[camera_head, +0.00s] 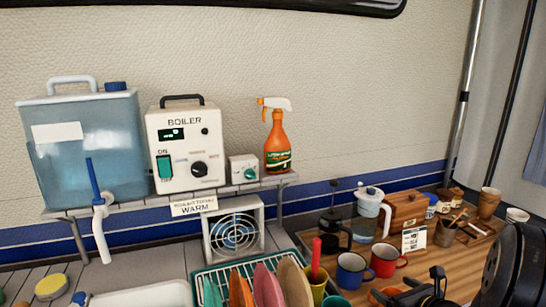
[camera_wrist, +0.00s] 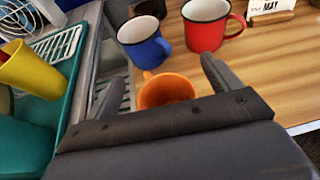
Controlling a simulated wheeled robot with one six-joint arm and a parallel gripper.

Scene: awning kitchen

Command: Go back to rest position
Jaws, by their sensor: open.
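My gripper (camera_wrist: 163,76) is open, its two dark fingers spread apart low over the counter in the wrist view. It also shows at the lower right of the head view (camera_head: 422,284). An orange mug (camera_wrist: 167,90) shows between and beyond the fingers, partly hidden by the gripper body; I cannot tell whether a finger touches it. A blue mug (camera_wrist: 144,42) and a red mug (camera_wrist: 206,25) stand just beyond, upright on the wooden counter (camera_wrist: 270,75).
A dish rack (camera_head: 215,270) with several coloured plates stands left of the mugs, with a yellow cup (camera_wrist: 33,70) in it. A shelf behind holds a water tank (camera_head: 85,150), boiler (camera_head: 185,150) and orange spray bottle (camera_head: 277,140).

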